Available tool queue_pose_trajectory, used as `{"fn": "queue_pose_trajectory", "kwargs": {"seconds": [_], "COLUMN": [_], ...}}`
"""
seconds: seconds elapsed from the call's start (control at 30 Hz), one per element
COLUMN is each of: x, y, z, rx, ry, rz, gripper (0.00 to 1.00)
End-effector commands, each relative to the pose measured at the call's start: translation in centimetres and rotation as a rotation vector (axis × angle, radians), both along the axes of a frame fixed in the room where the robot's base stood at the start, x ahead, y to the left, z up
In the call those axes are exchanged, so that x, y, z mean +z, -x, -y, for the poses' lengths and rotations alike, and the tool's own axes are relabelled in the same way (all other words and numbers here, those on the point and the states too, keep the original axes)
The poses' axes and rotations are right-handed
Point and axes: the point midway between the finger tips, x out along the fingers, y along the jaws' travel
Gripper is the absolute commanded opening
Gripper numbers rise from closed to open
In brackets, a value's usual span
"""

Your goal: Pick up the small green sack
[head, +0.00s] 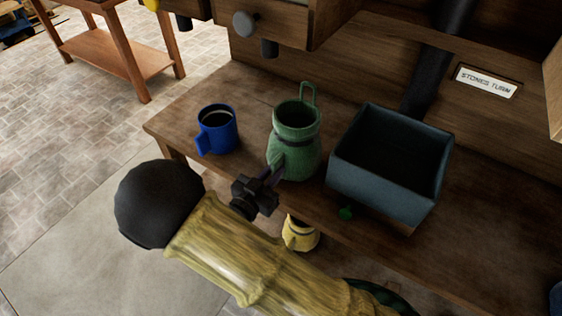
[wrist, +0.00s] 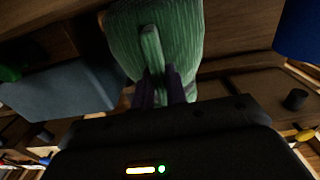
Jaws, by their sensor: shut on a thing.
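The small green sack (head: 296,146) stands upright on the wooden bench, with a dark open top and a loop at its back. My gripper (head: 274,178) reaches it from the front, low on its side, and is shut on a green tab of the sack. In the wrist view the green sack (wrist: 165,45) fills the upper middle, and the dark fingers of my gripper (wrist: 164,85) hold its tab between them. I cannot tell whether the sack's bottom touches the bench.
A blue mug (head: 217,130) stands left of the sack. A blue-grey bin (head: 381,183) stands close on its right. A yellow sack (head: 299,234) shows below the bench edge, partly behind my arm. A drawer (head: 268,25) overhangs the back. Bare bench (head: 182,125) shows at the left end.

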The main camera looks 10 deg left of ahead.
Motion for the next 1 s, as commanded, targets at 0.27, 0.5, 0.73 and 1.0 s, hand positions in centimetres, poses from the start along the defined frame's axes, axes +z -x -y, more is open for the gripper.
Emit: {"fn": "queue_pose_trajectory", "kwargs": {"seconds": [0.27, 0.5, 0.73, 1.0], "x": [1.9, 3.4, 3.4, 3.4], "y": [0.0, 2.0, 7.3, 13.7], "z": [0.0, -1.0, -3.2, -5.9], "rx": [-0.001, 0.006, 0.006, 0.004], "ry": [-0.004, -0.001, -0.001, -0.002], "rz": [0.002, -0.001, -0.001, 0.000], "gripper": [0.00, 0.00, 0.00, 0.00]}}
